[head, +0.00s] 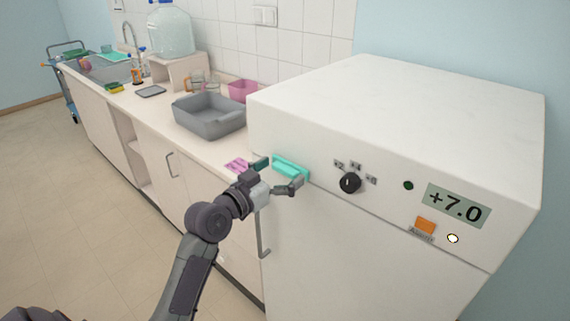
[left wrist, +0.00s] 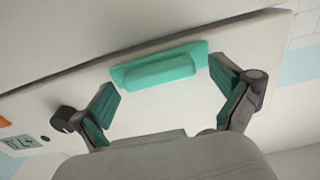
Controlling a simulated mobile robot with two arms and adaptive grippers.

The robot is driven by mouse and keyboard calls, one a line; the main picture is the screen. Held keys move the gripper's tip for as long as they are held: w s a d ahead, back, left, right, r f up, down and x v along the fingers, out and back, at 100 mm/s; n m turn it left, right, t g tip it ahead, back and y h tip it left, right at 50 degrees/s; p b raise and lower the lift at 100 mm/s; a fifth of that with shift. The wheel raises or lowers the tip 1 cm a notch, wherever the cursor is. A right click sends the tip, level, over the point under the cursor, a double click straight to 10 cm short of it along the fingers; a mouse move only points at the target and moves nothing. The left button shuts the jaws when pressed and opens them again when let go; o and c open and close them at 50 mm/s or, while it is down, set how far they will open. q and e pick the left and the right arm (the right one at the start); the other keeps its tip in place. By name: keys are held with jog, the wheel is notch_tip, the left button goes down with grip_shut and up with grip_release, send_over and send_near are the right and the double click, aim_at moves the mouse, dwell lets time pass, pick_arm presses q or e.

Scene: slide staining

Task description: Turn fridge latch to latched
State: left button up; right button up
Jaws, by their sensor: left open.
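The teal fridge latch (head: 290,167) is a bar on a teal plate, at the upper left of the white fridge's (head: 350,245) front. In the head view it lies nearly level, sloping slightly down to the right. My left gripper (head: 276,176) is open in front of it, one finger near each end. In the left wrist view the latch (left wrist: 158,71) lies ahead of the open left gripper (left wrist: 165,84), between the lines of its fingers. No contact with the latch shows. My right gripper is in neither view.
The fridge front also carries a black knob (head: 349,183), an orange button (head: 425,224) and a display (head: 457,204) reading +7.0. A vertical handle (head: 263,236) hangs below my gripper. The counter at left holds a grey basin (head: 208,116) and a pink container (head: 242,90).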

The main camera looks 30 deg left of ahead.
pick_arm(q)
jog(key=shift+w+d, duration=0.15)
jog(key=shift+w, duration=0.45)
jog(key=shift+s+r, duration=0.2)
jog(key=shift+s, duration=0.15)
jog(key=c, duration=1.2)
jog(key=shift+o, duration=0.2)
